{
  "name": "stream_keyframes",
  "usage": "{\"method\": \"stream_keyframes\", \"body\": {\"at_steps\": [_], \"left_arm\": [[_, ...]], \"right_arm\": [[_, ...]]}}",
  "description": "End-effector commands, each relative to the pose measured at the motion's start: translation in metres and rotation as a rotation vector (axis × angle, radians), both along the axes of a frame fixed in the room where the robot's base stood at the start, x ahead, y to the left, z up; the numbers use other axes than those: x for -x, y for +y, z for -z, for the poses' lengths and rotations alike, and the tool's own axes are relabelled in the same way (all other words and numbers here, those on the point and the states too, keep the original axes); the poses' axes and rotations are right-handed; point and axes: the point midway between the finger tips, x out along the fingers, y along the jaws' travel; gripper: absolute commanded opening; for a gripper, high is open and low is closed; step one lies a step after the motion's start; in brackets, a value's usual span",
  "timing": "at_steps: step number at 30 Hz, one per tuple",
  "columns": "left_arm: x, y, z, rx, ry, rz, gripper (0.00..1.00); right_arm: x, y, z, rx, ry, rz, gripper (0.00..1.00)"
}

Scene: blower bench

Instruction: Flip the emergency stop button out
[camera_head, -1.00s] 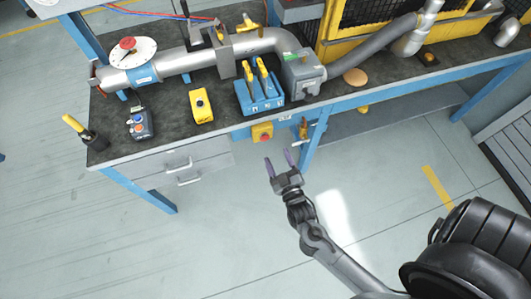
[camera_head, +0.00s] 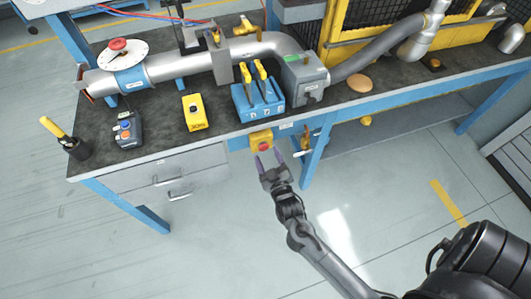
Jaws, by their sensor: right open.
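The emergency stop button (camera_head: 263,146) is a red knob on a yellow box (camera_head: 261,138) fixed to the blue front edge of the bench. My right gripper (camera_head: 267,160) is open, with its two purple-grey fingertips just below the red button in the picture. One finger lies to each side of the button's lower part. I cannot tell whether the fingers touch it. My left gripper is not in view.
A blue lever block (camera_head: 258,101) and a yellow button box (camera_head: 195,112) stand on the bench (camera_head: 160,140) above. A small valve (camera_head: 303,143) is fixed right of the button. Drawer handles (camera_head: 168,181) stick out at left. The floor in front is clear.

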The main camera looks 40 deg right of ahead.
Motion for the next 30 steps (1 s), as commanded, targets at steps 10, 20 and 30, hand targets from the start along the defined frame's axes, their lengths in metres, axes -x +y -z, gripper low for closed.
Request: {"method": "stream_keyframes", "body": {"at_steps": [10,20,30], "left_arm": [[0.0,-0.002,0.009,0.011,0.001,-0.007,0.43],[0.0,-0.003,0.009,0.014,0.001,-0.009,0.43],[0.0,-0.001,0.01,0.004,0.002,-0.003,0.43]], "right_arm": [[-0.026,-0.011,0.0,0.0,0.0,0.001,0.64],[-0.027,-0.011,0.0,0.0,0.001,0.0,0.59],[-0.027,-0.011,0.0,0.0,0.001,0.0,0.07]]}}
